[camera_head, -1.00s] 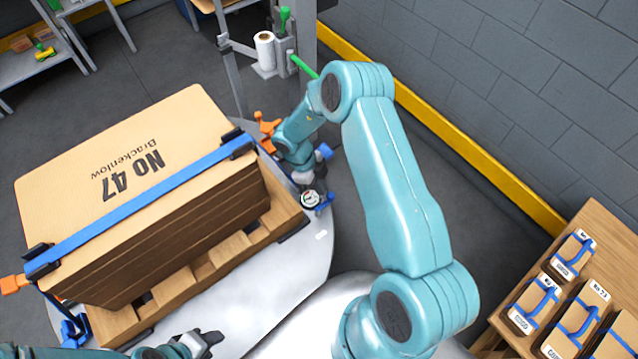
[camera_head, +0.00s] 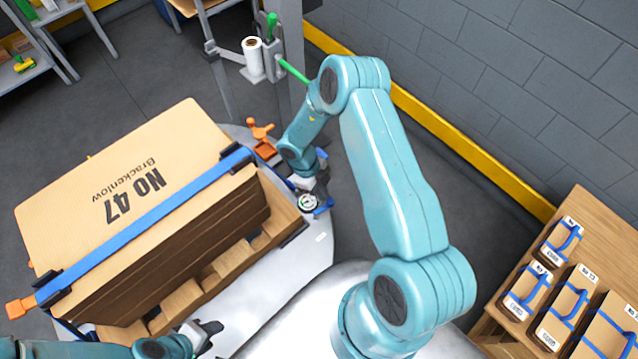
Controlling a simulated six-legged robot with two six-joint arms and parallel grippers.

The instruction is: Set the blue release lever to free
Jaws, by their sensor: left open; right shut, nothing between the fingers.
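A blue lever-like part (camera_head: 326,207) shows beside a round dial (camera_head: 308,203) at the right end of the pallet's base. My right gripper (camera_head: 321,186) is shut and empty, close above the dial and the blue part. Whether it touches the blue part cannot be told. My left gripper (camera_head: 212,331) is open and empty at the bottom, in front of the pallet (camera_head: 185,303). The carton stack marked No 47 (camera_head: 130,160) sits on the pallet under a blue strap (camera_head: 150,220). The lever's exact setting cannot be read.
Orange handles stand at the strap's ends, one at the back (camera_head: 262,132) and one at the left (camera_head: 20,307). A wooden table (camera_head: 570,210) with several small strapped boxes is at right. A post with a green handle (camera_head: 292,70) stands behind my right arm.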

